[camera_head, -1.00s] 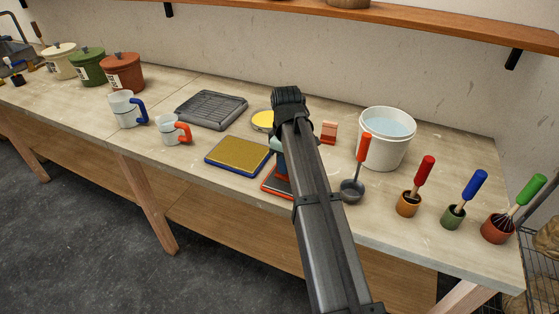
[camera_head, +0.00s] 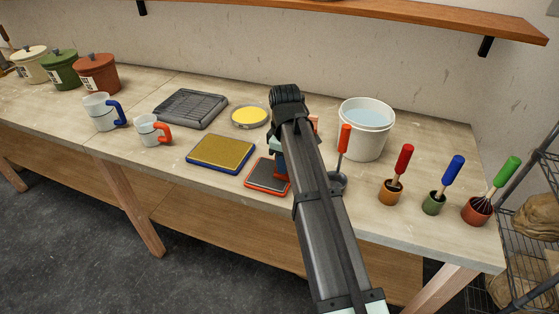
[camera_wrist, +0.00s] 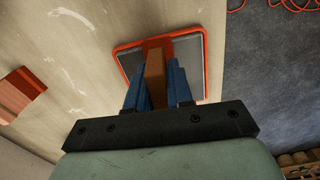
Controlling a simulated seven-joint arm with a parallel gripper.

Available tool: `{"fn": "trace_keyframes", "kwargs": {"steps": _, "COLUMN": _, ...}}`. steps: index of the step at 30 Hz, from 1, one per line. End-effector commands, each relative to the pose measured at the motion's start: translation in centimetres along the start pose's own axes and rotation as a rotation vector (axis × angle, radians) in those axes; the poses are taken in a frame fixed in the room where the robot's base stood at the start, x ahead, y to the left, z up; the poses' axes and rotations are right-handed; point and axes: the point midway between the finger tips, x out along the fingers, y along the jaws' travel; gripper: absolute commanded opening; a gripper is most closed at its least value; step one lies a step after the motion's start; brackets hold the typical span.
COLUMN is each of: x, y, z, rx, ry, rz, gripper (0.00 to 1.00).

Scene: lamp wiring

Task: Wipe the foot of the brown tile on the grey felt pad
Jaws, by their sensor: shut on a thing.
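The grey felt pad (camera_head: 266,173) has an orange-red frame and lies on the bench, partly hidden by my arm in the head view. The wrist view shows its grey surface and frame (camera_wrist: 189,50) beyond my fingers. My gripper (camera_wrist: 156,80) is shut on the brown tile (camera_wrist: 155,72), which stands between the blue fingers with its far end over the pad. I cannot tell whether its foot touches the felt. In the head view my gripper (camera_head: 281,168) is at the pad's right part, and the tile is mostly hidden.
A yellow pad in a blue frame (camera_head: 221,153) lies left of the felt pad. A round yellow dish (camera_head: 249,116) and a grey ribbed tray (camera_head: 190,108) lie behind. A white bucket of water (camera_head: 366,130) and a red-handled ladle (camera_head: 344,140) stand right. Reddish blocks (camera_wrist: 20,95) show left in the wrist view.

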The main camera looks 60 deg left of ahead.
Motion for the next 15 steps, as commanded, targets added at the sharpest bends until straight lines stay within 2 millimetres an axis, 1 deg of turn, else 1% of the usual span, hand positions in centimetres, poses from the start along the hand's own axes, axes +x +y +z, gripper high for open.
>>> {"fn": "trace_keyframes", "kwargs": {"steps": 5, "x": 0.0, "y": 0.0, "z": -0.8, "rx": -0.001, "ry": 0.001, "rz": 0.000, "gripper": 0.00}}
{"fn": "trace_keyframes", "kwargs": {"steps": 15, "x": 0.0, "y": -0.1, "z": -3.2, "rx": -0.001, "ry": 0.001, "rz": 0.000, "gripper": 0.00}}
